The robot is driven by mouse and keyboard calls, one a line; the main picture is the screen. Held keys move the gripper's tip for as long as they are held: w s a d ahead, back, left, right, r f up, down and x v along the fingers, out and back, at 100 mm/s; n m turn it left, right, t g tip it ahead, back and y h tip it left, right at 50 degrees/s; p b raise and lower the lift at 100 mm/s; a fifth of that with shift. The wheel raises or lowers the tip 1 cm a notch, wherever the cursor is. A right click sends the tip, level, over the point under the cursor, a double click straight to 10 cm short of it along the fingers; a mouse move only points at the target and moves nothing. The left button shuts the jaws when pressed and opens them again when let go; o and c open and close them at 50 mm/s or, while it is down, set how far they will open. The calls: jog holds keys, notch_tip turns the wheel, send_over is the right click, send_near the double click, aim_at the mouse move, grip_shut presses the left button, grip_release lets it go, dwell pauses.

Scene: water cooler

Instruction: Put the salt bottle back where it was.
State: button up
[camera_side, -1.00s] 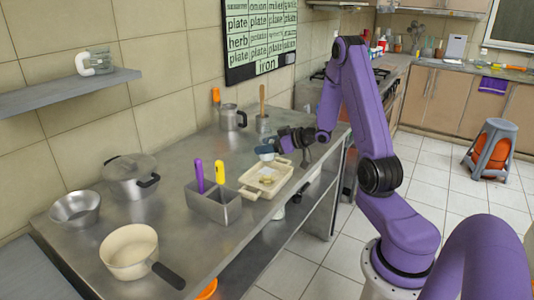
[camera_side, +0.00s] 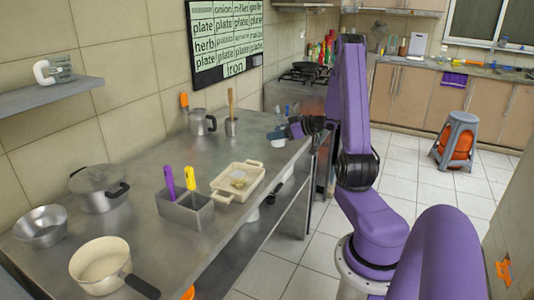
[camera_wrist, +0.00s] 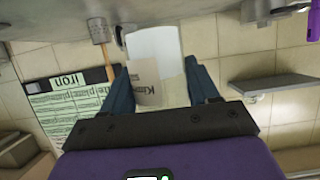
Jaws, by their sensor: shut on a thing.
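The salt bottle (camera_wrist: 155,62) appears to be the pale, partly clear container with a printed label in the wrist view. My gripper (camera_wrist: 163,88) is shut on it, with one dark blue finger on each side. The bottle's contents cannot be made out. In the side view my gripper (camera_side: 279,134) is over the far end of the steel counter (camera_side: 150,238), beyond the cream tray. The bottle is too small there to make out clearly.
The cream tray (camera_side: 222,194) holds a small item. A metal pot (camera_side: 200,123) and a cup with a wooden handle (camera_side: 232,128) stand near the wall. A shelf (camera_side: 50,95) is left.

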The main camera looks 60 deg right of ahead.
jog(key=w+d+f, duration=0.3)
jog(key=w+f, duration=0.1)
jog(key=w+d+f, duration=0.4)
jog(key=shift+d+f, duration=0.2)
jog(key=shift+f, duration=0.05)
jog(key=shift+w+d+f, duration=0.1)
jog(key=shift+f, duration=1.5)
jog(key=shift+f, duration=0.1)
jog(key=o, duration=1.1)
jog(key=shift+s+r, duration=0.2)
jog(key=shift+s, duration=0.05)
jog(key=v, duration=1.1)
jog(key=shift+s, duration=0.25)
